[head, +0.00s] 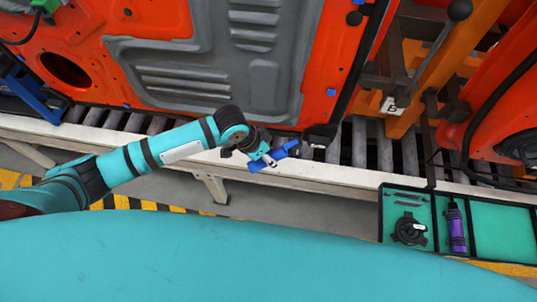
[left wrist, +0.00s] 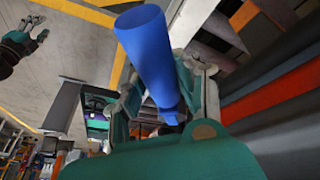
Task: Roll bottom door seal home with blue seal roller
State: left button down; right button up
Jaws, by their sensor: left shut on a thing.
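My left gripper (head: 264,157) is shut on the blue seal roller (head: 280,157), just in front of the door's lower edge. The roller's blue handle stands out large in the left wrist view (left wrist: 147,50), with my left gripper's fingers (left wrist: 165,112) around its lower part. The orange door (head: 160,22) with grey inner panels fills the top of the head view. A black strip (head: 362,57) runs down the door's right side. I cannot make out the bottom seal along the lower edge. A teal and dark claw, probably my right gripper (left wrist: 36,35), shows small in the left wrist view.
The door is above a roller conveyor (head: 383,150) with a pale front rail (head: 345,174). A tool tray (head: 380,215) at lower right holds a purple-handled tool (head: 456,228) and a black round tool (head: 408,229). An orange post (head: 428,75) stands right of the door.

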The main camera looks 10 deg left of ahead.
pick_arm(q)
jog(key=shift+r+p, duration=0.1)
jog(key=shift+p, duration=0.2)
jog(key=shift+w, duration=0.3)
